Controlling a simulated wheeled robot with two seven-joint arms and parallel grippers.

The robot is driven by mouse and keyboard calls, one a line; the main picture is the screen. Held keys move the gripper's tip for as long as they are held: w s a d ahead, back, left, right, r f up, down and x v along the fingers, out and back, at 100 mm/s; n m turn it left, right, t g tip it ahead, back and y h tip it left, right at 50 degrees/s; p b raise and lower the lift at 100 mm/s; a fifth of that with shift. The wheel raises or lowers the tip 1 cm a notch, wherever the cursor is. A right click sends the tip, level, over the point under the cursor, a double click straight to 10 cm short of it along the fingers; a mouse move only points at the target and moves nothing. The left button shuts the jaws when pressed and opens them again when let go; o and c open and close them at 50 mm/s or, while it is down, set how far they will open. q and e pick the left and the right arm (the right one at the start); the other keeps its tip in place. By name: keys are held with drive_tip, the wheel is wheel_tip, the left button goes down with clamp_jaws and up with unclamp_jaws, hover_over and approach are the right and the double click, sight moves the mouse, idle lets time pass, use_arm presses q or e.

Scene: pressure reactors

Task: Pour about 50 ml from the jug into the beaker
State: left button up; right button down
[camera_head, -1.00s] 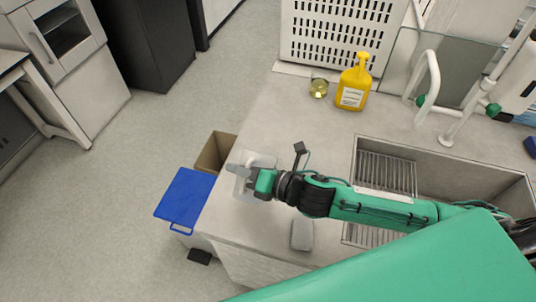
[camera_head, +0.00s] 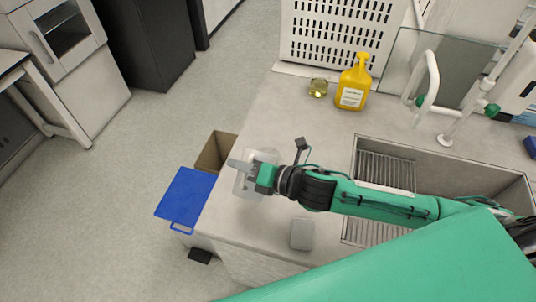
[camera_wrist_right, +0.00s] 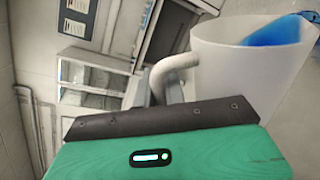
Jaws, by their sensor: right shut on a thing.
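A translucent whitish jug (camera_head: 241,187) is at the left end of the counter in the head view, partly hidden by my right gripper (camera_head: 256,170). In the right wrist view the jug (camera_wrist_right: 235,65) fills the upper right, and my right gripper (camera_wrist_right: 165,90) is shut on its pale curved handle. I cannot tell whether the jug touches the counter. A blue patch shows at its mouth; I cannot tell if it is liquid or something behind. A small glass vessel with yellowish contents, perhaps the beaker (camera_head: 318,88), stands farther back. My left gripper is out of view.
A yellow pump bottle (camera_head: 354,84) stands right of the small glass. A sink (camera_head: 440,180) and white tap (camera_head: 432,80) lie to the right. A flat grey block (camera_head: 301,235) lies near the front edge. A blue lid (camera_head: 185,198) is beside the counter. Mid-counter is clear.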

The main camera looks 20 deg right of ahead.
sight(237, 193)
drive_tip(key=shift+r, duration=0.15)
idle(0.7)
drive_tip(key=f+n+b, duration=0.1)
drive_tip(key=s+a+f+n+b, duration=0.1)
drive_tip(key=f, duration=0.1)
drive_tip(key=s+f+b, duration=0.1)
drive_tip(key=shift+a+f+n+t, duration=0.2)
drive_tip(key=shift+a+n+t, duration=0.05)
drive_tip(key=shift+n+t, duration=0.15)
drive_tip(key=shift+s+a+f+n+b, duration=0.45)
drive_tip(key=shift+f+n+b, duration=0.1)
drive_tip(key=shift+f+n, duration=0.1)
drive_tip(key=shift+s+a+f+n, duration=0.2)
drive_tip(key=shift+s+f+n, duration=0.05)
drive_tip(key=shift+s, duration=0.1)
drive_tip(key=shift+f, duration=0.1)
idle(0.8)
drive_tip(key=shift+s+a+f+n+t+b, duration=0.25)
drive_tip(key=shift+s+a+f+n+b, duration=0.25)
drive_tip(key=shift+s+f+n+b, duration=0.35)
drive_tip(key=shift+s+a+f+n+t+b, duration=0.3)
drive_tip(key=shift+s+a+f+n+b, duration=0.3)
drive_tip(key=shift+f+n, duration=0.45)
drive_tip(key=shift+s+a+f+n+t+b, duration=0.25)
drive_tip(key=shift+s+a+f+n+b, duration=0.2)
drive_tip(key=shift+s+f+n+b, duration=0.4)
